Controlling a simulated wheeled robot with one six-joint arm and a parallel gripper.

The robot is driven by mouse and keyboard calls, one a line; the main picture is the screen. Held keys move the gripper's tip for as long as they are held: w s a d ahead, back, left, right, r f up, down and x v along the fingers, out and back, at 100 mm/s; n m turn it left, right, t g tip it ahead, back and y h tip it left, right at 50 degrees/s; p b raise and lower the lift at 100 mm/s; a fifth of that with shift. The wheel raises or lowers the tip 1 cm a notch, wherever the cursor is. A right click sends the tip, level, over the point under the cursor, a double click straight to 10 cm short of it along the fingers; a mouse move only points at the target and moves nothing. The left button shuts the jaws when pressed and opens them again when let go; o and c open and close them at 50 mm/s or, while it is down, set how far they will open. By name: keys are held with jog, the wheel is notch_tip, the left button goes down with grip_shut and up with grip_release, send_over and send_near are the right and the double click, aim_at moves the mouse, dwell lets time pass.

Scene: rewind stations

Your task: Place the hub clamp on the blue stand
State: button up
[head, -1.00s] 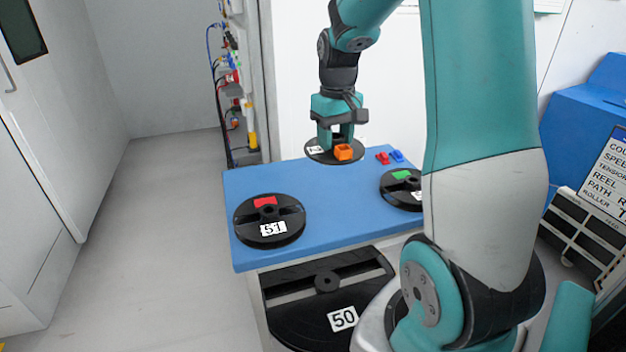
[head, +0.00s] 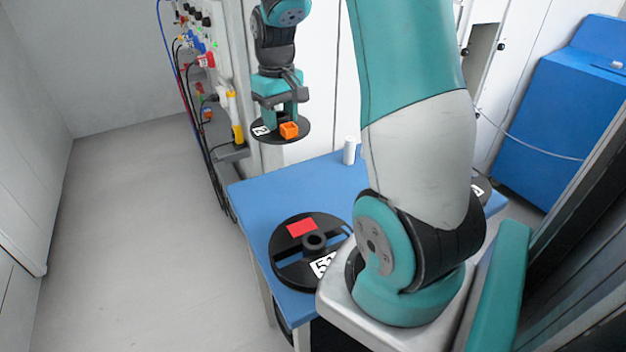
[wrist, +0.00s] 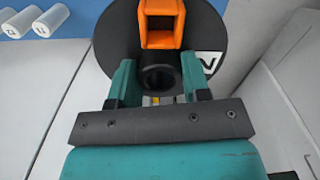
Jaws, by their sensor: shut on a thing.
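My gripper (head: 280,116) is shut on a black round piece (head: 264,137) with a raised centre hub, apparently the hub clamp. In the wrist view my gripper (wrist: 157,68) has one finger on each side of the dark hub (wrist: 157,80). An open square orange block (head: 289,130) sits on the piece, and a white label shows beside it. The orange block also shows in the wrist view (wrist: 162,38). The piece is in the air beyond the far left corner of a blue-topped stand (head: 248,196). My arm hides much of the stand's right side.
A black reel (head: 330,262) with a red patch lies on the stand's near left part. A white cylinder (head: 349,151) stands at the back. Several white cylinders (wrist: 50,20) show in the wrist view. A cabled panel (head: 206,80) rises behind left. Blue top between reel and cylinder is clear.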

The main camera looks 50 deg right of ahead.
aim_at(287, 189)
notch_tip(287, 189, down, 17)
jog(key=shift+s+d+f, duration=0.1)
jog(key=shift+d, duration=0.05)
jog(key=shift+f+b, duration=0.1)
jog(key=shift+b, duration=0.25)
jog(key=o, duration=1.1)
